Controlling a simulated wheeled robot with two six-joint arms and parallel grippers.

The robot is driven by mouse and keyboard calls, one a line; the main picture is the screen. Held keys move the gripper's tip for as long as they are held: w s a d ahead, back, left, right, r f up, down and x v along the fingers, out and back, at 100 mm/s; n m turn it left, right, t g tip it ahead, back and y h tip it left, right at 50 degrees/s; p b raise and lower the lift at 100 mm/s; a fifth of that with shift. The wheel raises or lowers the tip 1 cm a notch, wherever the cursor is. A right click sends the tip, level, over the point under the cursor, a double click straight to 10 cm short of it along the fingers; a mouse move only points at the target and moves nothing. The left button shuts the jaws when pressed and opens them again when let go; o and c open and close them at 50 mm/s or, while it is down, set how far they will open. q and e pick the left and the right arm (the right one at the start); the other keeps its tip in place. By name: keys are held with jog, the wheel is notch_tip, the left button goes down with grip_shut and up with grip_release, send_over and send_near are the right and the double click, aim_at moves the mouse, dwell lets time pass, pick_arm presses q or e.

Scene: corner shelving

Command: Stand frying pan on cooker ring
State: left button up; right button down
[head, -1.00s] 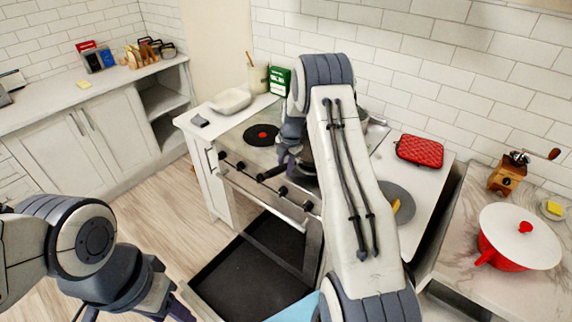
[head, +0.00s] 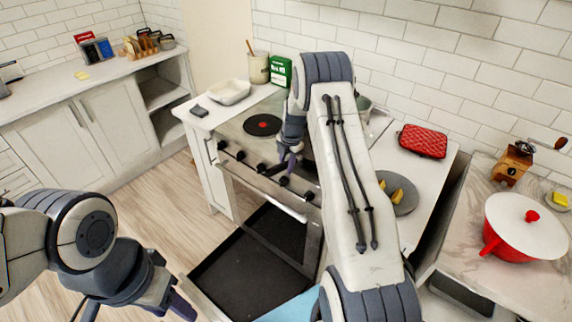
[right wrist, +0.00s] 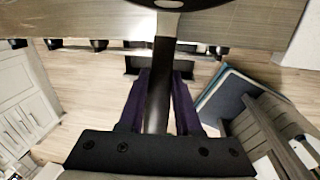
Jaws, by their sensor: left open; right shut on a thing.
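The cooker (head: 236,140) stands in the middle of the head view. My right gripper (head: 283,166) is at the cooker's front edge, shut on the dark handle of the frying pan. In the right wrist view the black handle (right wrist: 158,95) runs between the purple fingers, and part of the pan (right wrist: 170,4) shows at the top edge. My left gripper (head: 178,306) is open and empty at the lower left, away from the cooker.
The oven door (head: 235,272) hangs open below the hob. A white dish (head: 229,92) and a green box (head: 281,70) stand behind left. Right of my arm are a grey plate with yellow pieces (head: 403,207), a red mitt (head: 423,141) and a red pot (head: 503,245).

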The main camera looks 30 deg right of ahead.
jog(key=shift+w+b, duration=0.3)
dwell(0.5)
jog(key=c, duration=0.5)
grip_release()
